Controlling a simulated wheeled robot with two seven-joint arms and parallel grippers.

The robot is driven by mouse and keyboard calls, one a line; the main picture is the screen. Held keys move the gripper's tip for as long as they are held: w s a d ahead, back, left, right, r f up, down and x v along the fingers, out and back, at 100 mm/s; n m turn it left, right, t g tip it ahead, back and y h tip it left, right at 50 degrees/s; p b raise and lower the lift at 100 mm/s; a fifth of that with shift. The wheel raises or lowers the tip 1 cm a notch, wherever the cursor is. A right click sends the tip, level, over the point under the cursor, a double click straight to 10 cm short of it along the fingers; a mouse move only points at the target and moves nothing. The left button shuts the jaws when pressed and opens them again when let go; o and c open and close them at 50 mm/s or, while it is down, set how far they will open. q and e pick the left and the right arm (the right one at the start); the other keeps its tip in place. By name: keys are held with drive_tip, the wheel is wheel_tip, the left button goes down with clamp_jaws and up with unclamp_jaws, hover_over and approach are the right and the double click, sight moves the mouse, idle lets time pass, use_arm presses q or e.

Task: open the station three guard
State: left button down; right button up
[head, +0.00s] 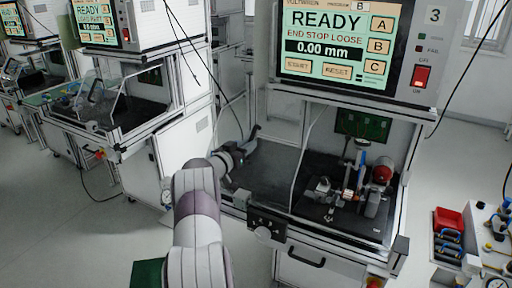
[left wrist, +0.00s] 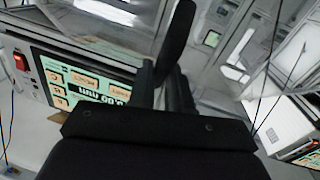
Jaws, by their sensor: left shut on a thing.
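Station three (head: 436,15) stands at the right in the head view, with its number on the screen housing. Its clear guard (head: 299,160) is hard to make out; a pale curved edge runs down the left part of the bay. The right part of the bay, with the fixture, looks uncovered from the front. My left gripper (head: 248,143) is at the left side of the bay. In the left wrist view its dark fingers (left wrist: 172,85) are shut on a black bar (left wrist: 179,32), seemingly the guard's handle. The gripper hides where they meet. My right gripper is not in view.
The screen (head: 338,45) reads READY, END STOP LOOSE. A fixture with a red part (head: 382,172) sits in the bay. A black control box (head: 267,224) is on the front rail. Another station (head: 150,95) stands left. A tool cart with a red bin (head: 448,220) stands right.

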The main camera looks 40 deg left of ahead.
use_arm(q)
drive_tip(key=shift+a, duration=0.25)
drive_tip(key=c, duration=1.2)
unclamp_jaws()
drive_tip(key=shift+c, duration=0.2)
drive_tip(key=shift+o, duration=0.7)
drive_tip(key=shift+w+f, duration=0.1)
drive_tip(key=shift+f, duration=0.05)
